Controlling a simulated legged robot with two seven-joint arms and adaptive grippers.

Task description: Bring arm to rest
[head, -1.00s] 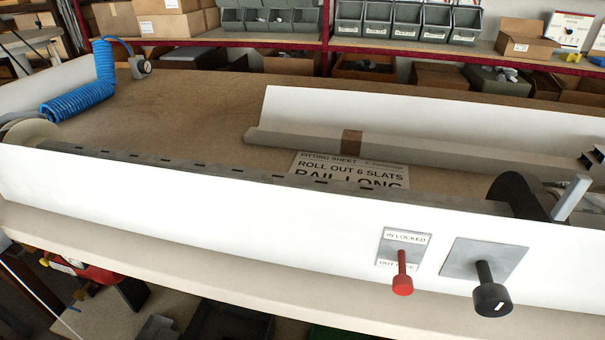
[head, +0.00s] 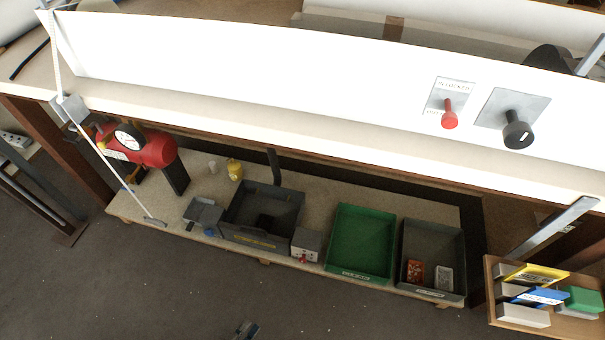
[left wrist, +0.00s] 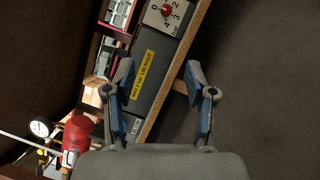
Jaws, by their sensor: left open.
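Beyond the fingers lie the shelf edge and a grey bin with a yellow label (left wrist: 145,74). The rest of my left arm is hidden below the head view. My right gripper is not in view.
A bench with a long white profile (head: 260,65) crosses the top, with red (head: 449,120) and black (head: 517,133) knobs. The low shelf holds a red tank (head: 150,148), a green bin (head: 362,243) and grey bins (head: 433,258). A wooden box (head: 510,312) is at right. The floor (head: 110,285) is clear.

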